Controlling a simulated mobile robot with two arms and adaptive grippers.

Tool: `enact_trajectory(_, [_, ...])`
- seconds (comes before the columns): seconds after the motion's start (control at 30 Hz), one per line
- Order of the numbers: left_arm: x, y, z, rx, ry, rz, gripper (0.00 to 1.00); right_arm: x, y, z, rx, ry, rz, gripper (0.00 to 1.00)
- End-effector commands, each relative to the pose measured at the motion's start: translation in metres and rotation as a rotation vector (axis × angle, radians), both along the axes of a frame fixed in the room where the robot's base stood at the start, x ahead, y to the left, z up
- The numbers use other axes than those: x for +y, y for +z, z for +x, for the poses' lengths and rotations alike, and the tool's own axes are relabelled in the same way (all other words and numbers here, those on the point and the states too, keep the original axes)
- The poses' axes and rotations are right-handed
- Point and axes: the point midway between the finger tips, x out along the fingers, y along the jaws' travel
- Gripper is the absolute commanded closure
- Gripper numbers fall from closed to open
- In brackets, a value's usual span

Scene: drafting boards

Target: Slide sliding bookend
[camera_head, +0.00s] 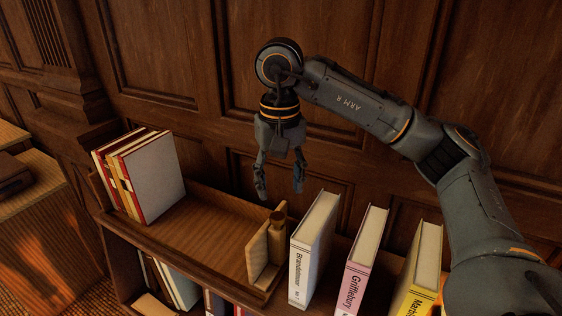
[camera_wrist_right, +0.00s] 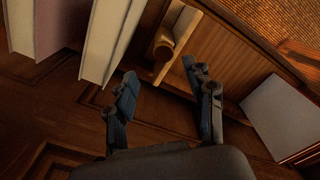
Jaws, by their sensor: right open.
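The sliding bookend (camera_head: 258,254) is a light wooden upright with a rounded knob (camera_head: 277,220) on its right side. It stands on the top shelf (camera_head: 205,232), just left of the white book. My right gripper (camera_head: 278,192) points down above and behind the bookend, open and empty, apart from it. In the right wrist view the open fingers (camera_wrist_right: 168,98) show below the bookend's knob (camera_wrist_right: 163,46), with a gap between. My left gripper is not in view.
Several books (camera_head: 140,176) stand at the shelf's left end. A white book (camera_head: 312,250), a pink book (camera_head: 361,262) and a yellow book (camera_head: 418,272) stand right of the bookend. The shelf between the left books and bookend is bare. A panelled wall (camera_head: 170,60) is behind.

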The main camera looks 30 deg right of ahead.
Motion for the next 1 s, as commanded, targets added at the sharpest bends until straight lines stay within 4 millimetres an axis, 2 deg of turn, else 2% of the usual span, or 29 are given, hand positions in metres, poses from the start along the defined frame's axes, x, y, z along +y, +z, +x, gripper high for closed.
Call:
enact_trajectory(0.1, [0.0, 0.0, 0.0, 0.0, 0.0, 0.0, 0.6, -0.001, 0.019, 0.0, -0.005, -0.003, -0.001, 0.46])
enact_trajectory(0.33, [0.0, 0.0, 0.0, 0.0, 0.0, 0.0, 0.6, -0.001, 0.041, 0.0, -0.002, -0.001, -0.001, 0.46])
enact_trajectory(0.53, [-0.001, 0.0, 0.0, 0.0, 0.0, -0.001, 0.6, -0.001, 0.047, -0.001, 0.001, -0.001, 0.0, 0.46])
enact_trajectory(1.0, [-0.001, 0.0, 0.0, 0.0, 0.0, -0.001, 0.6, -0.001, 0.046, -0.001, 0.001, -0.001, 0.0, 0.46])
